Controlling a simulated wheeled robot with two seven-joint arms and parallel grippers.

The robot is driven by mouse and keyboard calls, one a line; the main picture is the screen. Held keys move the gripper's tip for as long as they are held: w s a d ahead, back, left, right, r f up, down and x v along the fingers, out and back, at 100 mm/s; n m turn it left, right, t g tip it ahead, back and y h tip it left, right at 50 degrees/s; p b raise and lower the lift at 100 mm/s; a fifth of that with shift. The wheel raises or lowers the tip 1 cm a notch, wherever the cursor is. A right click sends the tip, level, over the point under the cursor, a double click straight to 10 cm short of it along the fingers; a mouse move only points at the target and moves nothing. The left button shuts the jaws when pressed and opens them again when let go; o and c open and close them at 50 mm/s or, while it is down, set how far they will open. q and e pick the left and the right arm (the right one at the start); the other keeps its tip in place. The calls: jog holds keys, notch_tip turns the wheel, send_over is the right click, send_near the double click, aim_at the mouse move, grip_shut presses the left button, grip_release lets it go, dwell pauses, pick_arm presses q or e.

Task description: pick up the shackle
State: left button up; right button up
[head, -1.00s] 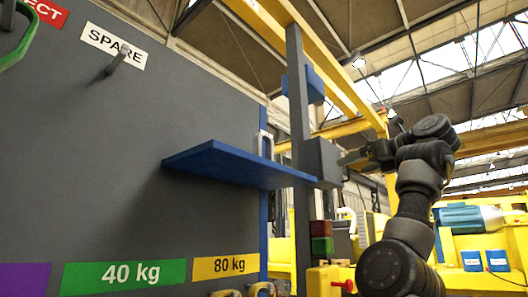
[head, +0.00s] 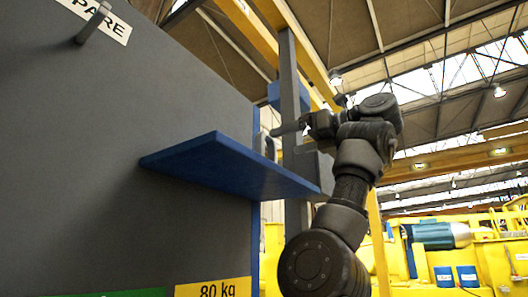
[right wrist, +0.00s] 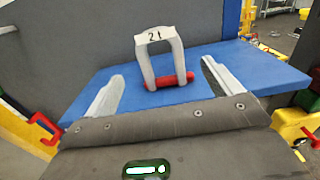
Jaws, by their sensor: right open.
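The shackle (right wrist: 162,58) is a pale grey bow marked "2t" with a red pin across its bottom. In the right wrist view it stands upright on the blue shelf (right wrist: 240,62). In the head view the shackle (head: 270,147) shows only in part above the far edge of the shelf (head: 220,165). My right gripper (right wrist: 162,69) is open, one pale finger on each side of the shackle in the picture, with gaps to both. In the head view the right gripper (head: 277,130) is small, close to the shackle. My left gripper is out of view.
The shelf juts from a dark grey panel (head: 100,190) with a SPARE label and a peg (head: 93,22). A grey post (head: 292,90) stands behind the shelf. Yellow machinery (head: 450,260) lies at the right. A red hook-like part (right wrist: 45,130) shows below the shelf's left side.

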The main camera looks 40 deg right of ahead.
aim_at(260, 150)
jog(key=p+x, duration=0.2)
jog(key=shift+w+a+r, duration=0.1)
jog(key=shift+w+r, duration=0.25)
jog(key=shift+w, duration=0.05)
jog(key=shift+w+a+f+p, duration=0.15)
jog(key=shift+w+f+p, duration=0.1)
jog(key=shift+w, duration=0.3)
jog(key=shift+w+a+f+p, duration=0.1)
jog(key=shift+w+f+p, duration=0.1)
jog(key=shift+w, duration=0.35)
jog(key=shift+s, duration=0.15)
jog(key=shift+r+p, duration=0.25)
jog(key=shift+p, duration=0.05)
jog(key=p+x, duration=0.4)
jog(key=shift+w+a+f+p, duration=0.15)
jog(key=shift+w+p, duration=0.35)
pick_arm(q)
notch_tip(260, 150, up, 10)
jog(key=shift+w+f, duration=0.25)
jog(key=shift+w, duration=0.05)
pick_arm(e)
jog(key=shift+s, duration=0.1)
jog(key=shift+c, duration=0.2)
jog(key=c, duration=1.5)
